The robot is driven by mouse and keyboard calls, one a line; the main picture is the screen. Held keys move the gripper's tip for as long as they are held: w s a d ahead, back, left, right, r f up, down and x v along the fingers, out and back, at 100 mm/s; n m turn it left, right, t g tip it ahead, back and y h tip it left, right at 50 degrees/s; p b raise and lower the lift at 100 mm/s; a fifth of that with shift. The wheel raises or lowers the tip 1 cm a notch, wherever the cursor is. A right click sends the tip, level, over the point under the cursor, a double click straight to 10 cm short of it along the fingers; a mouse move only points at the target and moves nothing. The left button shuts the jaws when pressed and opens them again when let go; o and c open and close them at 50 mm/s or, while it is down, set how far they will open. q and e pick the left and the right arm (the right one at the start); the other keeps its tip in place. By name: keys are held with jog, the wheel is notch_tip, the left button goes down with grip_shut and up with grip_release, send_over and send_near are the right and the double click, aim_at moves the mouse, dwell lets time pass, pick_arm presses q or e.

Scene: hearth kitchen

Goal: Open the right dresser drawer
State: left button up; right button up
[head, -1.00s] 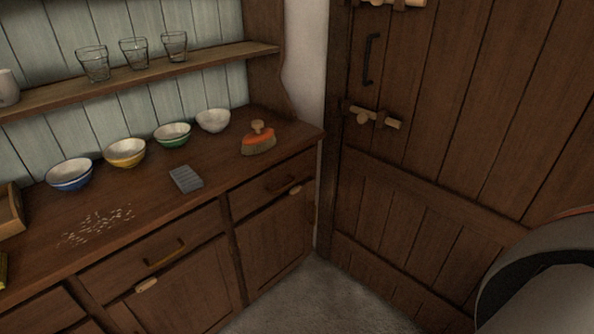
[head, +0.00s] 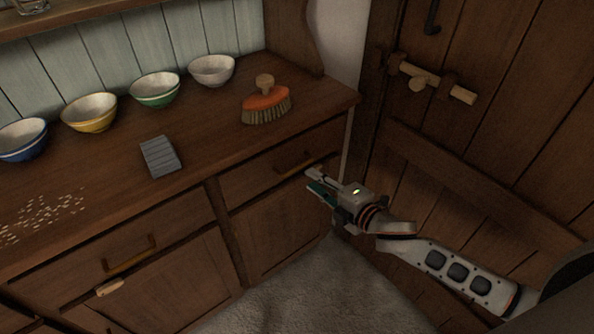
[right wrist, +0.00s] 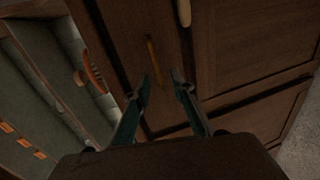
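The right dresser drawer (head: 248,186) is a dark wood front that looks flush with the dresser. Its bar handle (head: 295,163) is partly hidden by my right gripper (head: 313,182) in the head view. In the right wrist view the drawer handle (right wrist: 152,60) is a thin upright bar just beyond the tips of my right gripper (right wrist: 161,85). The fingers are apart with nothing between them, and the bar lines up a little nearer the left finger. Contact with the handle is not visible. My left gripper is out of view.
On the dresser top stand a brush (head: 266,103), a grey slab (head: 160,157), several bowls (head: 155,90) and scattered pale bits (head: 40,215). A second drawer handle (head: 130,254) is at left. A plank door (head: 480,150) with a wooden latch stands close at right. Floor (head: 290,300) is clear.

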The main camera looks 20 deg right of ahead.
aim_at(299, 166)
jog(key=x, duration=0.5)
jog(key=b+x, duration=0.1)
jog(key=x, duration=0.2)
jog(key=shift+w+d+r, duration=0.2)
jog(key=shift+w+r, duration=0.05)
jog(key=shift+w, duration=0.05)
grip_shut()
